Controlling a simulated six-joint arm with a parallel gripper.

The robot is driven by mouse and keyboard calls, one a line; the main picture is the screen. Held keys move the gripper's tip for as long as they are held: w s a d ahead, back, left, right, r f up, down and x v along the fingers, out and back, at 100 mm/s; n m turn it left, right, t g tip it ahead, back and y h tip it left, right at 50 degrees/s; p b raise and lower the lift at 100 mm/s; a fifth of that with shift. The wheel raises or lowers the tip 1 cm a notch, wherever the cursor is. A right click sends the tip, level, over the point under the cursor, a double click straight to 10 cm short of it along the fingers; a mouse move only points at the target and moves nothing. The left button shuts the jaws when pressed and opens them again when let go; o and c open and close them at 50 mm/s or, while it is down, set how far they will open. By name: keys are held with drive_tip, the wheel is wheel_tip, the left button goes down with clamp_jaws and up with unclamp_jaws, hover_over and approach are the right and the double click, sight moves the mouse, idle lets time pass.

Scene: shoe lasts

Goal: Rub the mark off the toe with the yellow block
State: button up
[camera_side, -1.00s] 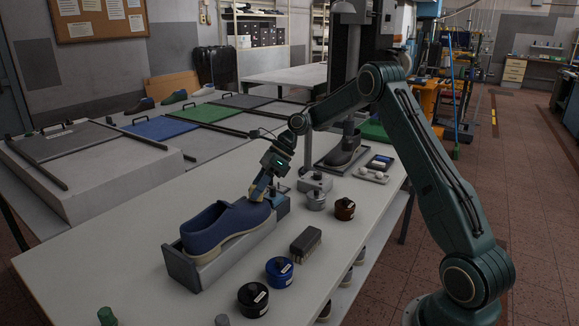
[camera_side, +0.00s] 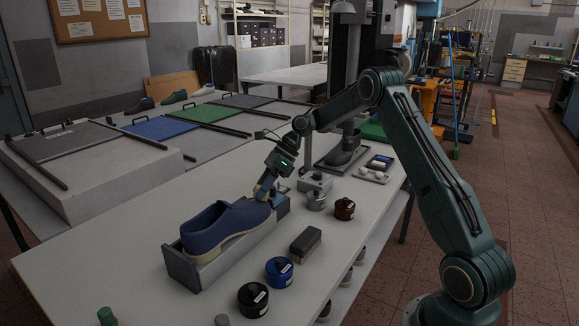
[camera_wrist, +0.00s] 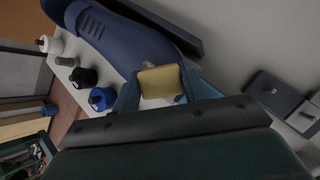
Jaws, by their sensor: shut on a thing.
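A blue shoe (camera_side: 220,226) with a pale sole sits in a grey open holder (camera_side: 192,270) on the white table. My gripper (camera_side: 262,190) is at the toe end of the shoe in the side view. In the wrist view, my gripper (camera_wrist: 155,88) is shut on the yellow block (camera_wrist: 160,82), one finger on each side. The block is close to the toe of the shoe (camera_wrist: 130,42); I cannot tell whether it touches. A small pale mark (camera_wrist: 150,57) shows on the toe just beyond the block. The block may hide part of it.
A dark brush (camera_side: 306,241), a blue jar (camera_side: 279,271), a black jar (camera_side: 253,298) and a brown jar (camera_side: 344,208) stand right of the holder. Another shoe (camera_side: 344,150) sits on a tray farther back. The table's front left is mostly clear.

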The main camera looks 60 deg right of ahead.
drive_tip(key=shift+a+r, duration=0.4)
drive_tip(key=shift+a, duration=0.5)
drive_tip(key=shift+a+r, duration=0.35)
drive_tip(key=shift+a, duration=0.5)
drive_tip(key=shift+r, duration=0.1)
drive_tip(key=shift+d+r, duration=0.4)
drive_tip(key=shift+r, duration=0.5)
drive_tip(key=shift+d+r, duration=0.35)
drive_tip(key=shift+r, duration=0.55)
drive_tip(key=shift+d+r, duration=0.4)
drive_tip(key=shift+r, duration=0.5)
drive_tip(key=shift+d+r, duration=0.3)
drive_tip(key=shift+r, duration=0.4)
drive_tip(key=shift+d+r, duration=0.25)
drive_tip(key=shift+r, duration=0.45)
drive_tip(key=shift+a+f, duration=0.1)
drive_tip(key=shift+f, duration=0.1)
hover_over(255, 199)
drive_tip(key=d, duration=0.1)
drive_tip(key=shift+w+d+f, duration=0.1)
drive_tip(key=shift+w+f, duration=0.05)
drive_tip(key=shift+f, duration=1.4)
drive_tip(key=shift+w+f, duration=0.1)
drive_tip(key=shift+f, duration=1.45)
drive_tip(key=shift+a+f, duration=0.2)
drive_tip(key=shift+f, duration=0.3)
drive_tip(key=shift+a+f, duration=0.2)
drive_tip(key=shift+f, duration=0.25)
